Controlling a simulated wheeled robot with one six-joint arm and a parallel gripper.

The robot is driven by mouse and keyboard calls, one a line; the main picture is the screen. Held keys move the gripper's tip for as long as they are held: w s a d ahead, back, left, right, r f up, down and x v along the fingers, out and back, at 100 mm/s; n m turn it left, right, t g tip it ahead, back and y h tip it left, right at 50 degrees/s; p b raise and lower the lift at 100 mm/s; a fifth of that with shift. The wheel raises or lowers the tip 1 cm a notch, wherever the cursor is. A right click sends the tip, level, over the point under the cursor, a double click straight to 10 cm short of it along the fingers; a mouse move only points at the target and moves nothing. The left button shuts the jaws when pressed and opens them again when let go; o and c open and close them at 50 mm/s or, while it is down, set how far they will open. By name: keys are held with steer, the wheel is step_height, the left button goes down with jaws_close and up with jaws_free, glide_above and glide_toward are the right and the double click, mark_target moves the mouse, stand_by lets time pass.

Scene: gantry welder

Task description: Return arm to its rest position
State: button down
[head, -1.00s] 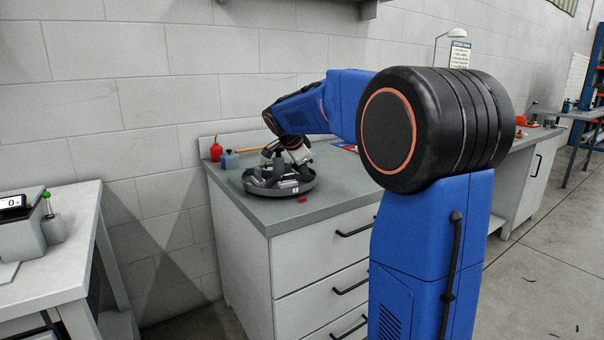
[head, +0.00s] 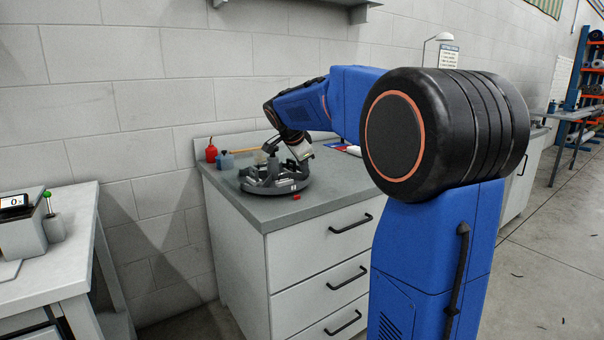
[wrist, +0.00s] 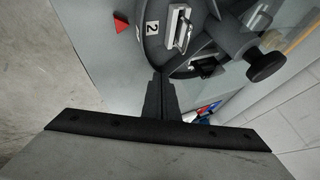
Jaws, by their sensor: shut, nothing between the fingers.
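My blue arm reaches over the grey workbench (head: 230,205) with its wrist above a round dark grey tray (head: 258,190). My gripper shows in the wrist view (wrist: 161,80) with its two dark fingers shut together and nothing between them. Its fingertips appear over the tray's edge; I cannot tell whether they touch it. The tray also shows in the wrist view (wrist: 150,52), with a label 2, metal parts in its compartments and a dark knob (wrist: 266,64). In the head view the wrist partly hides the tray and the fingertips are not clear.
A small red piece (head: 296,197) lies in front of the tray. A white table (head: 60,255) with a display stands at left. Open floor shows at right.

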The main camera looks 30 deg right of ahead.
steer(key=s+d+v, duration=0.1)
steer(key=v, duration=0.6)
steer(key=s+a+f+n+y, duration=0.2)
steer(key=s+a+f+n, duration=0.4)
steer(key=s, duration=0.6)
steer(key=s+a+f+n+y, duration=0.2)
steer(key=s+a+f+n, duration=0.4)
steer(key=s+f, duration=0.3)
steer(key=s+a+f+n+y, duration=0.1)
steer(key=s+a+f+n, duration=0.6)
steer(key=s, duration=0.7)
steer(key=shift+s+a+f+y, duration=0.3)
steer(key=shift+f+y, duration=0.1)
steer(key=shift+f, duration=0.2)
